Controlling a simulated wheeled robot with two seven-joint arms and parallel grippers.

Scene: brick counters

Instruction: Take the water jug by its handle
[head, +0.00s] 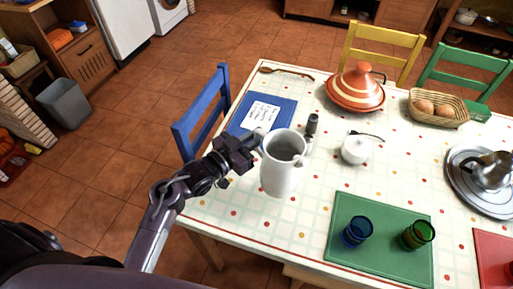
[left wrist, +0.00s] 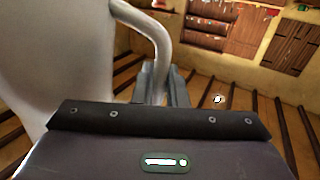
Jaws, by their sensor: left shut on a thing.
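The water jug (head: 281,177) is pale, tall and open at the top. It appears upright over the left part of the table, and I cannot tell whether its base touches the cloth. My left gripper (head: 257,140) is at the jug's upper left side in the head view. In the left wrist view the jug's body (left wrist: 75,50) fills the left side. Its curved handle (left wrist: 163,50) comes down between the fingers of my left gripper (left wrist: 162,86), which is shut on it. My right gripper is in neither view.
The table (head: 300,225) has a spotted cloth. A blue placemat (head: 275,101) with a paper lies behind the jug. A dark-topped upright thing (head: 312,124) and a white lidded pot (head: 355,149) stand nearby. A green placemat (head: 378,262) holds a blue glass (head: 357,231) and a green glass (head: 417,235).

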